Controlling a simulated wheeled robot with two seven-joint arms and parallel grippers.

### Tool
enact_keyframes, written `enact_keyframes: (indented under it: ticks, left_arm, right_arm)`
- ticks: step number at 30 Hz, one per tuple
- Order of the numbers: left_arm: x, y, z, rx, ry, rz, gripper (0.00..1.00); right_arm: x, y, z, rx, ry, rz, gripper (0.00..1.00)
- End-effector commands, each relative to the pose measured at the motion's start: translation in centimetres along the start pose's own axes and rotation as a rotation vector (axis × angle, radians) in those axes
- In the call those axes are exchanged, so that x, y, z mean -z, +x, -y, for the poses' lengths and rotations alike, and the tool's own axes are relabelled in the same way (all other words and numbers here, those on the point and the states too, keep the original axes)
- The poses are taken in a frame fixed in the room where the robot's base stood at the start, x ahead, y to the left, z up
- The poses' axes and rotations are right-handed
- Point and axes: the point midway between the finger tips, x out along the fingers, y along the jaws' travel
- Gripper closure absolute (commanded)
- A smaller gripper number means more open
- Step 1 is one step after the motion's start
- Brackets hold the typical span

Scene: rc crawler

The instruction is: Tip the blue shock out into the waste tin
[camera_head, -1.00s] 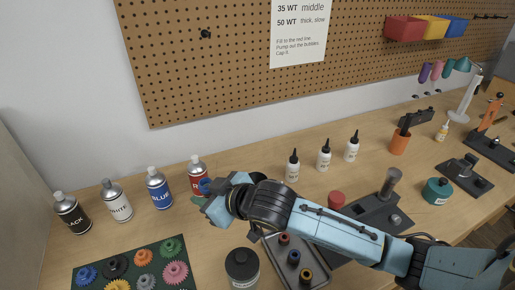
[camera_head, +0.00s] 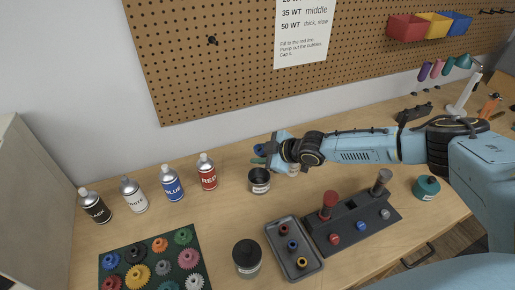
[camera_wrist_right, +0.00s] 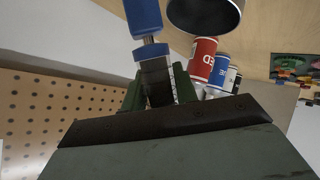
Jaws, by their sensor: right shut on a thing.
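My right gripper (camera_head: 265,158) is shut on the blue shock (camera_head: 258,150), high over the bench. The right wrist view shows the blue shock (camera_wrist_right: 145,18) with its dark body between the fingers (camera_wrist_right: 155,95) and its blue end reaching beyond them. A dark open tin (camera_head: 260,188) with a label stands just below the gripper; its mouth (camera_wrist_right: 205,14) shows beside the shock in the wrist view, apart from it. It looks like the waste tin, but I cannot read the label. My left gripper is not in view.
A dark jar (camera_head: 247,272), a parts tray (camera_head: 314,263) and a grey stand (camera_head: 350,237) are in front. Gears lie on a green mat (camera_head: 190,277).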

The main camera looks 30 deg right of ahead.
Motion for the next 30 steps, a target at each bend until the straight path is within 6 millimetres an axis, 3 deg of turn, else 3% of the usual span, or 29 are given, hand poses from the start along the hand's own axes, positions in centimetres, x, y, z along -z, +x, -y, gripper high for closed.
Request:
enact_keyframes:
  ticks: [7,19,28,30]
  left_arm:
    - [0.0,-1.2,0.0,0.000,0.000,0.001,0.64]
    - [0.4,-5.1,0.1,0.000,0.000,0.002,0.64]
    - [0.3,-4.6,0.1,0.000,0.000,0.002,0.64]
    - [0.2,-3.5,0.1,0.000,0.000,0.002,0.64]
  right_arm:
    - [-0.1,0.0,0.0,-0.003,-0.032,0.008,0.99]
    - [-1.4,0.3,0.1,-0.072,-0.192,0.109,0.99]
    - [-3.1,1.1,0.0,-0.152,-0.378,0.216,0.99]
    - [-3.6,1.4,0.1,-0.173,-0.429,0.244,0.99]
